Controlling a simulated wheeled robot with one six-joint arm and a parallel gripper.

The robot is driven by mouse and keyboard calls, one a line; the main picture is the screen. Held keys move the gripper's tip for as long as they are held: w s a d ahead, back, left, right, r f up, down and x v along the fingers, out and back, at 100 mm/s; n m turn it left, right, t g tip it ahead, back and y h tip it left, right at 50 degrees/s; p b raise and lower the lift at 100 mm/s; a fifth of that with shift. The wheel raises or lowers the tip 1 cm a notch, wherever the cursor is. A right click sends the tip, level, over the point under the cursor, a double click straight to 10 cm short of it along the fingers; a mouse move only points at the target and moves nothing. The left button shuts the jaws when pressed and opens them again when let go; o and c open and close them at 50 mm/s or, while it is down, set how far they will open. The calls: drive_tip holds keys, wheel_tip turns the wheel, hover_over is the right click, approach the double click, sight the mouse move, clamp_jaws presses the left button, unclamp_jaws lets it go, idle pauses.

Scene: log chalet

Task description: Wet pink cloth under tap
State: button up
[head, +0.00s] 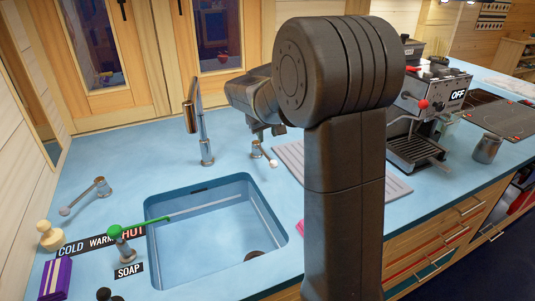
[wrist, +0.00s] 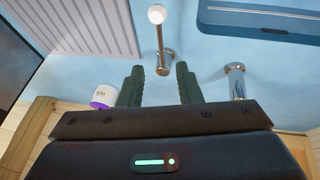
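The chrome tap (head: 205,148) stands behind the blue sink (head: 153,248); its base also shows in the wrist view (wrist: 235,85). A small pink patch (head: 299,227), possibly the cloth, shows at the sink's right edge in the head view, mostly hidden by my arm. My gripper (wrist: 160,68) is open and empty, with its dark green fingers apart. A chrome lever with a white ball end (wrist: 157,15) stands by the fingertips, its base appearing between them. The same lever (head: 263,153) is right of the tap in the head view. I cannot tell whether the fingers touch it.
A green-handled lever (head: 118,240) stands left of the sink by COLD, WARM and HOT labels. A purple block (head: 55,279) is front left. A grooved drainboard (head: 398,187), a coffee machine (head: 425,120) and a metal jug (head: 487,149) are right. A white-and-purple container (wrist: 104,96) is near my gripper.

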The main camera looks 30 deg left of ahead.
sight(268, 157)
drive_tip(key=p+x, duration=0.1)
drive_tip(key=x, duration=1.1)
drive_tip(key=shift+w+a+f, duration=0.1)
drive_tip(key=shift+w+f, duration=0.05)
drive_tip(key=shift+f, duration=0.1)
drive_tip(key=shift+c, duration=0.2)
clamp_jaws()
